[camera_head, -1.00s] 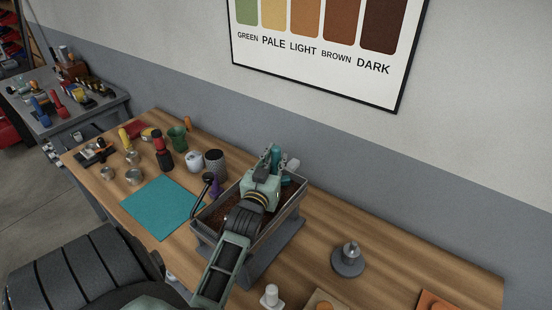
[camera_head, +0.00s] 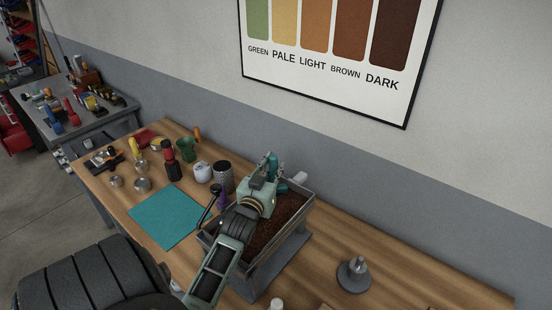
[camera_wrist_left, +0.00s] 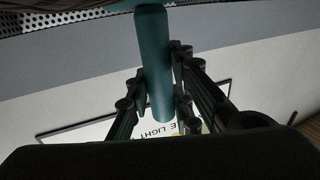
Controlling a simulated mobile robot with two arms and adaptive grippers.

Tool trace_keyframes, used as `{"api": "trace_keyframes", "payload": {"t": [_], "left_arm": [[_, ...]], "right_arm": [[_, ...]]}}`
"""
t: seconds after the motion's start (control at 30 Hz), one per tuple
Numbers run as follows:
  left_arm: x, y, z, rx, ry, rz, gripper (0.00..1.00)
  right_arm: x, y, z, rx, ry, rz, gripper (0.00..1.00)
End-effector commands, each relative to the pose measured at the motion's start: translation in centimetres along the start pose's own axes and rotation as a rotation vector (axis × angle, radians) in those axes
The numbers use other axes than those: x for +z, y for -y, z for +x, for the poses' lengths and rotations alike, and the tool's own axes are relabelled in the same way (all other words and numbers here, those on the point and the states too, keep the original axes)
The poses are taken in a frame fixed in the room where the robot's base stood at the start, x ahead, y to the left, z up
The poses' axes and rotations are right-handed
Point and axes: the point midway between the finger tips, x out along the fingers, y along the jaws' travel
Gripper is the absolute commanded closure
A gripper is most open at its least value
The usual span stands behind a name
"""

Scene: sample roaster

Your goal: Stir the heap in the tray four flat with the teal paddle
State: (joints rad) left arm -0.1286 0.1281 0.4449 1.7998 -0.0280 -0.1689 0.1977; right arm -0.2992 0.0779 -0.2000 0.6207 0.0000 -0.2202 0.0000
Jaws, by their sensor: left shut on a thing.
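The tray (camera_head: 309,192) is a grey-rimmed box on a stand, with a dark brown heap (camera_head: 268,236) of granular stuff in it. My left gripper (camera_head: 271,168) is over the back of the tray and shut on the teal paddle (camera_head: 282,187). In the left wrist view the paddle's teal handle (camera_wrist_left: 153,70) stands between the fingers. The paddle's lower end is hidden behind my gripper in the head view. My left arm covers part of the tray's left side. My right gripper is not in view.
A teal mat (camera_head: 168,216) lies left of the tray. A dark-handled lever (camera_head: 207,197) and a perforated cup (camera_head: 223,175) stand close by the tray's left.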

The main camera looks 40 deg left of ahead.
Motion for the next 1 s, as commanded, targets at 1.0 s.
{"api": "trace_keyframes", "payload": {"t": [1.0], "left_arm": [[-0.1, -7.3, -2.3, 0.002, -0.001, -0.004, 1.0]], "right_arm": [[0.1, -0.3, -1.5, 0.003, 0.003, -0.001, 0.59]]}}
